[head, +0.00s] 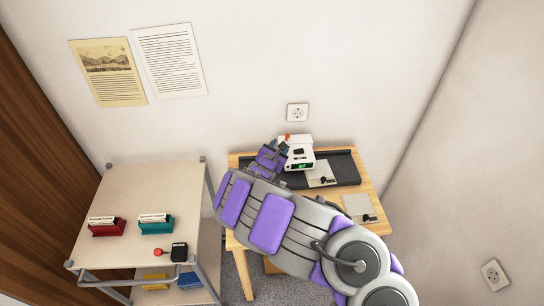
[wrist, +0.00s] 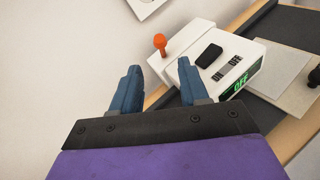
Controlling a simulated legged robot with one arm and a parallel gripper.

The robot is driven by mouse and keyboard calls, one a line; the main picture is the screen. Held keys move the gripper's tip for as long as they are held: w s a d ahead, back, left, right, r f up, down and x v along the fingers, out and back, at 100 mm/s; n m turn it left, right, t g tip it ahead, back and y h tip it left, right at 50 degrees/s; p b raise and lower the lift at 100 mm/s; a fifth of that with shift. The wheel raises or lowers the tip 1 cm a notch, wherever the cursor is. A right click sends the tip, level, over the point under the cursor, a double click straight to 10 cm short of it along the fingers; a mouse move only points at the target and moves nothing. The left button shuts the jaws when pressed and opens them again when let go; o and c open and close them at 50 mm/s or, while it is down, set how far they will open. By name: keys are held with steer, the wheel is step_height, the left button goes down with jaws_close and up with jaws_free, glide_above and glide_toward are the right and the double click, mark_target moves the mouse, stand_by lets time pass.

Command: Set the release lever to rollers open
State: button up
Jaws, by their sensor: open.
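The release lever (wrist: 160,42) is a short stem with an orange knob, standing up from the left part of a white machine (wrist: 205,52). In the head view the machine (head: 301,150) sits on the wooden table, and the orange knob (head: 287,136) shows at its upper left. The machine's top has a black rocker switch (wrist: 209,56) beside ON and OFF labels, and its green display (wrist: 239,84) reads OFF. My gripper (wrist: 157,72) is open and empty, its two blue fingers apart just short of the lever. No lever position label is readable.
A dark mat (head: 343,168) runs along the table under the machine, with a pale plate (head: 321,174) on it. Another pale sheet (head: 359,208) lies nearer. A wall socket (head: 297,112) is behind. A cart (head: 140,190) with red and teal card holders stands at left.

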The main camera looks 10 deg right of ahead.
steer(key=p+v, duration=0.1)
steer(key=v, duration=0.6)
steer(key=shift+s+a+p, duration=0.15)
steer(key=shift+s+p, duration=0.15)
steer(key=shift+s, duration=0.05)
